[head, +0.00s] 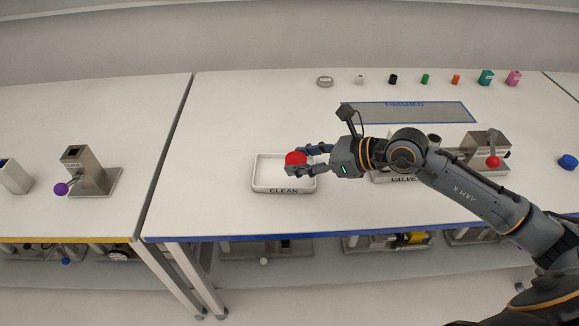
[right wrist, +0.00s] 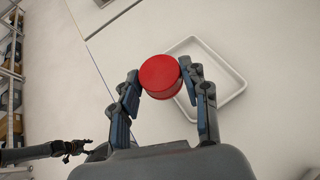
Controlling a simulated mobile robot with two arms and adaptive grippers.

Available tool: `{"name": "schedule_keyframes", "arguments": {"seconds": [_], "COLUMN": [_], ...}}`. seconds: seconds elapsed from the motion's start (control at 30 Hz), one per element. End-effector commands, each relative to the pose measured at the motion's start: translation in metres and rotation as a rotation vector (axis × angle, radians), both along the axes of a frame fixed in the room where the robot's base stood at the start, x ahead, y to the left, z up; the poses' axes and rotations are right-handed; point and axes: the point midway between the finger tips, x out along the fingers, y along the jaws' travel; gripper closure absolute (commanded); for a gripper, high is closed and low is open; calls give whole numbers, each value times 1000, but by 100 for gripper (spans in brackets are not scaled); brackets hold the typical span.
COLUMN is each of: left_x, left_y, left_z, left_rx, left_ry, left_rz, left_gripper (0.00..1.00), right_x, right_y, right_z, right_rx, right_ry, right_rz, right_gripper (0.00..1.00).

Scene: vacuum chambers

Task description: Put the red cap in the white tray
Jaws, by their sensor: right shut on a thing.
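The red cap (head: 296,158) is between the fingers of my right gripper (head: 308,161), which is shut on it. In the head view the cap shows over the white tray (head: 283,188) labelled CLEAN. In the right wrist view the red cap (right wrist: 160,76) sits between the fingertips of the right gripper (right wrist: 160,88), and the white tray (right wrist: 234,88) lies below and to the right of it, partly hidden. I see no other thing in the visible part of the tray. My left gripper (right wrist: 78,147) shows small at the lower left of the right wrist view; its jaws are too small to judge.
A VALVE tray (head: 385,177) and a metal block with a red-knobbed lever (head: 492,145) stand right of the white tray, partly behind my right arm. A FINISHED mat (head: 430,112) and a row of small coloured parts lie behind. A blue cap (head: 568,162) is far right.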

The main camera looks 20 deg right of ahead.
Motion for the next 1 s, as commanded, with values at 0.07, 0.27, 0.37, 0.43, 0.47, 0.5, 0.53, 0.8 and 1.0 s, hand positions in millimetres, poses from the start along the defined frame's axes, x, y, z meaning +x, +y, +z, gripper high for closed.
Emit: {"name": "schedule_keyframes", "arguments": {"seconds": [0.07, 0.27, 0.37, 0.43, 0.47, 0.5, 0.53, 0.8, 1.0], "left_x": [0, 2, 3, 4, 4, 5, 5, 6, 6], "left_y": [0, 0, -1, -2, -2, -3, -4, -6, -6], "left_z": [5, 4, 3, 3, 3, 3, 3, 6, 6], "left_rx": [0, -1, -1, -2, -3, -4, -5, -7, -7], "left_ry": [0, -2, -4, -5, -5, -6, -7, -10, -10], "left_rz": [1, 1, 1, 2, 2, 2, 3, 2, 1], "left_gripper": [44, 44, 44, 44, 44, 44, 44, 44, 44], "right_x": [22, 51, 60, 63, 64, 66, 69, 69, 69], "right_y": [2, 4, 5, 5, 5, 5, 5, 5, 5], "right_z": [-6, -45, -57, -61, -62, -65, -68, -98, -99], "right_rx": [6, 3, 1, 1, 1, 1, 1, 1, -1], "right_ry": [-1, 1, 1, -1, -1, 0, 1, 1, -1], "right_rz": [-3, -1, -1, 0, 0, 0, 0, 0, 0], "right_gripper": [69, 69, 69, 69, 69, 69, 69, 69, 69]}}
